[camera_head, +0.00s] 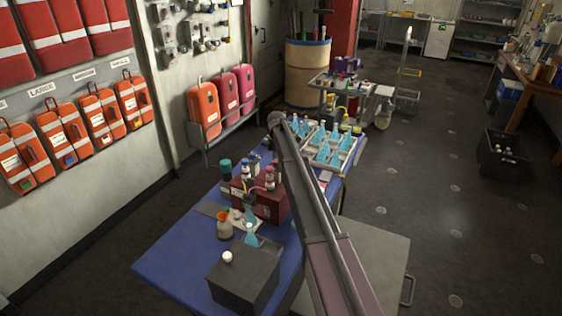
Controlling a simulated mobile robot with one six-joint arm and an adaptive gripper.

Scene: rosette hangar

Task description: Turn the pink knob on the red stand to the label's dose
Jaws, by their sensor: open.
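A dark red box-like stand (268,207) sits on the blue-topped table (175,262), left of my arm. Small bottles stand on or against it, one with a pinkish top (270,171), and a thin pink line curves beside them. Which of these is the pink knob I cannot tell at this size. No dose label is readable. My arm crosses the view from the bottom right up to a rounded joint above the table. My gripper is not in view. The arm may hide the right side of the stand.
A dark grey box (245,277) with a white round piece on top, and a small orange-topped flask (225,227), stand in front of the stand. A rack of blue flasks (333,150) is behind. A grey cabinet (372,262) is at right. Open floor (440,215) lies beyond it.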

